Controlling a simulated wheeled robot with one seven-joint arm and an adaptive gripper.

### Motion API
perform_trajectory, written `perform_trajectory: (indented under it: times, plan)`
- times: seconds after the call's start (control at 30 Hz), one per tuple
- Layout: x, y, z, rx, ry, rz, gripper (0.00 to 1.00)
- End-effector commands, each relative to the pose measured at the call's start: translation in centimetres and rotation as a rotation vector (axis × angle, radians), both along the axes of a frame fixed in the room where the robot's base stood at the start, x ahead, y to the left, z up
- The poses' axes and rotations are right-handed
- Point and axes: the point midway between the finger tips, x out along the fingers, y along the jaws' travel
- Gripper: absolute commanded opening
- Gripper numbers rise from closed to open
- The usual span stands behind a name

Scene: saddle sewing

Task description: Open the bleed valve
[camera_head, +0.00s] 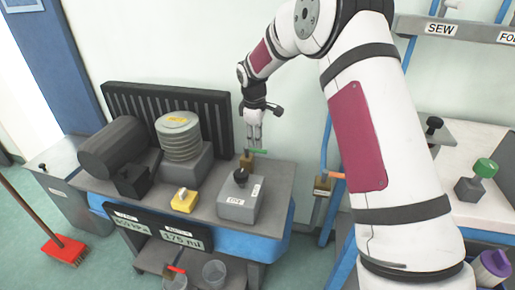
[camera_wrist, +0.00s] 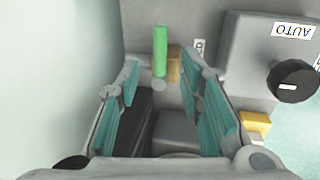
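A small brass valve (camera_head: 246,161) with a green lever handle (camera_head: 257,151) stands at the back right of the grey bench, behind the box with the black knob. In the wrist view the green handle (camera_wrist: 160,50) lies lengthwise beside the brass body (camera_wrist: 174,62). My gripper (camera_head: 254,143) points down just above this valve. In the wrist view my gripper (camera_wrist: 168,90) is open, with its teal-padded fingers apart and nothing between them. The handle appears just beyond the fingertips, nearer the left finger. I cannot read a bleed label on the valve.
The box with a black knob (camera_head: 240,200), marked AUTO in the wrist view (camera_wrist: 250,60), is close to the valve. A ribbed cylinder (camera_head: 179,137) and dark motor (camera_head: 113,147) stand left. Another brass valve with an orange handle (camera_head: 331,175) is right. The wall is close behind.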

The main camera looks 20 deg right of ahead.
Motion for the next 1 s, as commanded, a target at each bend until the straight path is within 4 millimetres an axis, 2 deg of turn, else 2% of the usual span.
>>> perform_trajectory:
  times: [0.1,0.3,0.7,0.73,0.87,1.0]
  plan:
    - [0.4,-0.2,-2.2,-0.001,0.001,0.001,0.34]
    - [0.8,-0.4,-4.3,0.000,0.000,0.001,0.34]
    - [0.9,-0.5,-4.9,-0.001,-0.001,0.001,0.34]
    - [0.9,-0.5,-4.9,-0.001,-0.001,0.001,0.29]
    - [0.9,-0.5,-4.9,-0.001,-0.001,0.001,0.00]
    - [0.9,-0.5,-4.9,-0.001,-0.001,0.001,0.00]
